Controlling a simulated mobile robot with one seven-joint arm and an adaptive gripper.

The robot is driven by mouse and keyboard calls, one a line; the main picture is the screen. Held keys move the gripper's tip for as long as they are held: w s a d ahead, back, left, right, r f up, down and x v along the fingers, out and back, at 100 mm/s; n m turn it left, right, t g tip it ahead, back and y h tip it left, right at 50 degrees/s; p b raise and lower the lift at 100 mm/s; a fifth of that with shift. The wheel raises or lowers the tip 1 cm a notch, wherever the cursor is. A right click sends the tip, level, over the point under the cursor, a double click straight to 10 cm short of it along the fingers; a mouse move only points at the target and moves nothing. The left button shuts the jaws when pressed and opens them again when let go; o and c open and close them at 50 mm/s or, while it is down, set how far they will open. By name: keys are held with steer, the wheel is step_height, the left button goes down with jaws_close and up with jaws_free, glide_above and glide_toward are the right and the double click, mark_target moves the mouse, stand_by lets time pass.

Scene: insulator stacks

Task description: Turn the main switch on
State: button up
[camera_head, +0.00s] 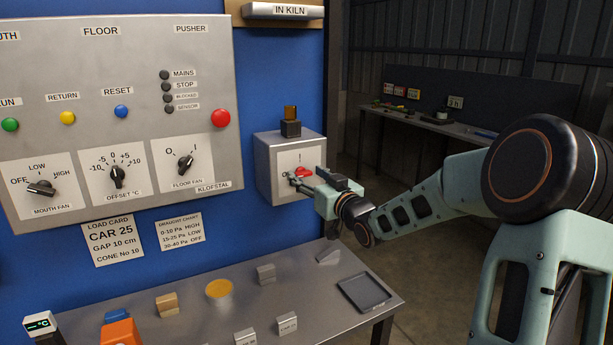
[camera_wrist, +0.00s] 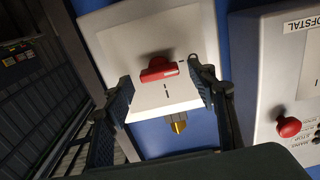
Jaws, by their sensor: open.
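The main switch is a red handle (camera_head: 304,172) on a pale plate on the front of a grey box (camera_head: 268,170). The handle lies roughly horizontal, below an "I" mark in the head view. In the wrist view, the picture is turned over and the red handle (camera_wrist: 158,70) lies nearly level between the fingers. My gripper (camera_head: 297,181) is open in front of the plate, and its two fingers (camera_wrist: 163,82) stand on either side of the handle with gaps. Whether a fingertip touches the plate I cannot tell.
The control panel (camera_head: 130,75) with knobs and a red button (camera_head: 221,118) is to the left. Below is a metal table (camera_head: 210,320) with small blocks and a dark tray (camera_head: 363,292). A back bench (camera_head: 440,125) is far right.

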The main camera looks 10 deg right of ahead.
steer(key=shift+w+a, duration=0.2)
steer(key=shift+w, duration=0.2)
steer(key=shift+c, duration=0.2)
steer(key=c, duration=1.1)
